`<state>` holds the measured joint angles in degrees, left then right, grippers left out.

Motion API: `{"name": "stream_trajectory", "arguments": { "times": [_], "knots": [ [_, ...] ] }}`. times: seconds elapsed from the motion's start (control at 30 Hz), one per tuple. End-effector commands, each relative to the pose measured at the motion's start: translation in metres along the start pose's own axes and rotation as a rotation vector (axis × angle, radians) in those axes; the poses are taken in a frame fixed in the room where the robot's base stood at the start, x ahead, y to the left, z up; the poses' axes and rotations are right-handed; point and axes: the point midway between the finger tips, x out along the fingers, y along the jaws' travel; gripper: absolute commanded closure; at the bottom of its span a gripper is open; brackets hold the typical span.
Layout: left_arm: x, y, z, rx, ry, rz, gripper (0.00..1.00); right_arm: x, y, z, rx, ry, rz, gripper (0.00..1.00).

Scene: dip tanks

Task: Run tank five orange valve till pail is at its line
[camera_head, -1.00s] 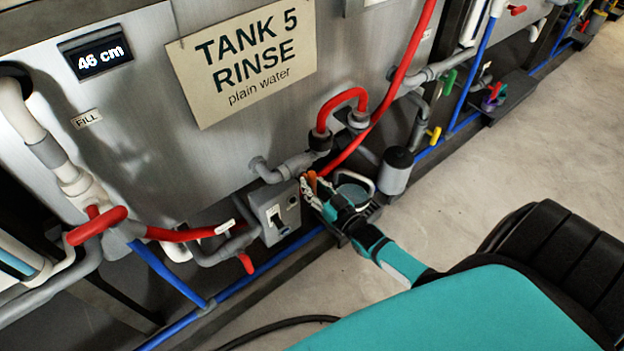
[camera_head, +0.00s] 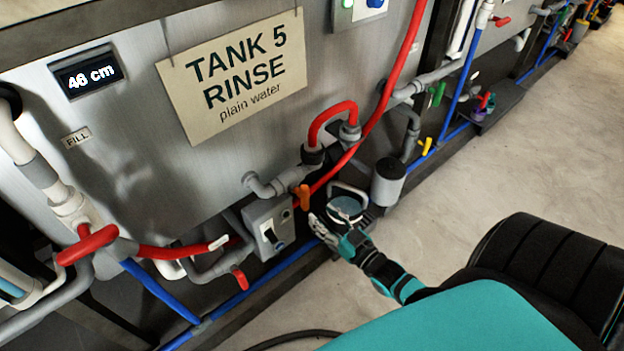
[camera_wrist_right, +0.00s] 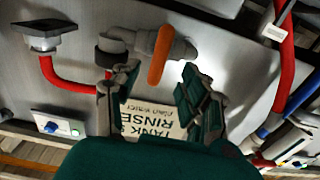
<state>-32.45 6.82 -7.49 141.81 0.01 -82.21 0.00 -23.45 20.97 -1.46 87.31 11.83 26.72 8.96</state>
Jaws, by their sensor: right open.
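The orange valve handle (camera_head: 303,196) sits on a grey pipe low on the front of tank five (camera_head: 190,175). It also shows in the right wrist view (camera_wrist_right: 160,56), upright in the picture. My right gripper (camera_head: 318,226) is open and empty, just below and to the right of the handle, apart from it. In the wrist view its fingers (camera_wrist_right: 157,75) stand either side of the handle's lower end. The pail (camera_head: 346,209) with its wire handle stands behind my gripper, partly hidden by it. I cannot make out its line or any stream. My left gripper is not in view.
A grey switch box (camera_head: 270,228) is left of the valve and a grey canister (camera_head: 388,182) right of the pail. Red hoses, a red fill handle (camera_head: 87,245) and blue pipes run along the tank. The display (camera_head: 89,75) reads 46 cm.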

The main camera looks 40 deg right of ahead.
Motion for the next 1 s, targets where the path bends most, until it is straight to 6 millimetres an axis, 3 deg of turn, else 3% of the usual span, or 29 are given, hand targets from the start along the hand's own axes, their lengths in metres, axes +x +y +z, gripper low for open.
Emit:
{"name": "stream_trajectory", "arguments": {
  "times": [0.1,0.3,1.0],
  "knots": [
    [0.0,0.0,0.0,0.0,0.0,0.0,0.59,-0.022,0.0,0.001,0.0,-0.002,0.0,0.56],
    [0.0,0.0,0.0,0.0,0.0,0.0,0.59,-0.038,0.0,0.0,0.0,0.0,0.0,0.56],
    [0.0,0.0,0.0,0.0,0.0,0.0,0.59,-0.037,-0.007,0.001,0.003,-0.025,-0.003,0.56]
  ]
}}
